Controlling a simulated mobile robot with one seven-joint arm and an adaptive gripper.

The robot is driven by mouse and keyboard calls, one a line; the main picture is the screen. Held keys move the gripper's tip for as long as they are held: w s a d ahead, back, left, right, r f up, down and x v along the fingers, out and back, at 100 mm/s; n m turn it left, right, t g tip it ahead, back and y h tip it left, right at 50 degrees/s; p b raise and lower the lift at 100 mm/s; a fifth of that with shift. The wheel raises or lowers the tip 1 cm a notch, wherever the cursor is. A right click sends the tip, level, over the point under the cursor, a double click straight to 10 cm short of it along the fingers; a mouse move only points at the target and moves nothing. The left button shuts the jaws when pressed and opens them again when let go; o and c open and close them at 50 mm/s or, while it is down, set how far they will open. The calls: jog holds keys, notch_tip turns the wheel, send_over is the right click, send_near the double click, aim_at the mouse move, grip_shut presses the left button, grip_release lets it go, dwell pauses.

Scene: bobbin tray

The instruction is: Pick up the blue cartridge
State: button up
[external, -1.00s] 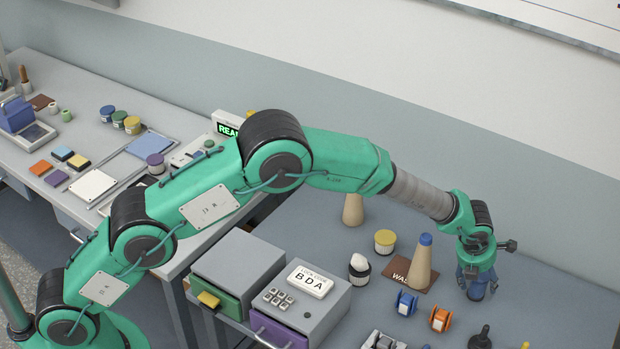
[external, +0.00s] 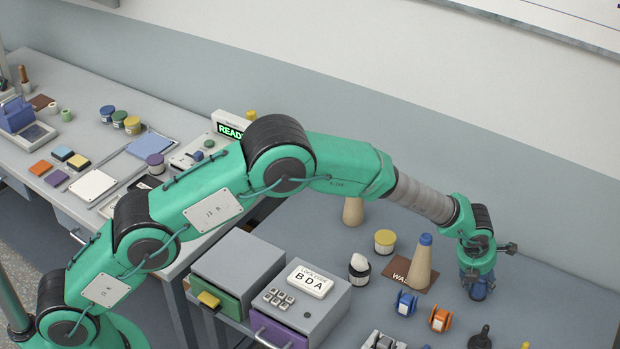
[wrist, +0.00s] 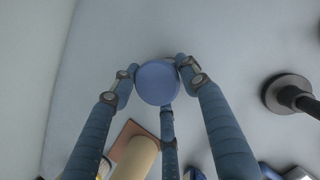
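A round blue top (wrist: 157,83) shows in the wrist view between the three blue-grey fingers of my gripper (wrist: 160,80). The fingertips are close around its edge; I cannot tell whether they press on it. In the external view my gripper (external: 478,288) points down near the table at the right, and its fingers hide most of what is between them. A blue piece with a pale middle (external: 405,303) stands on the table to the left of my gripper, beside a similar orange piece (external: 440,318). I cannot tell which blue thing is the cartridge.
A tan cone with a blue tip (external: 420,265) stands on a brown mat (external: 428,286) just left of my gripper. A dark knobbed piece (external: 480,338) is in front. A yellow-lidded jar (external: 385,241) and drawer boxes (external: 238,265) are further left.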

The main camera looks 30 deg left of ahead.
jog(key=shift+r, duration=0.15)
notch_tip(320, 180, up, 10)
jog(key=shift+f+p, duration=0.1)
jog(key=shift+p, duration=0.8)
dwell(0.3)
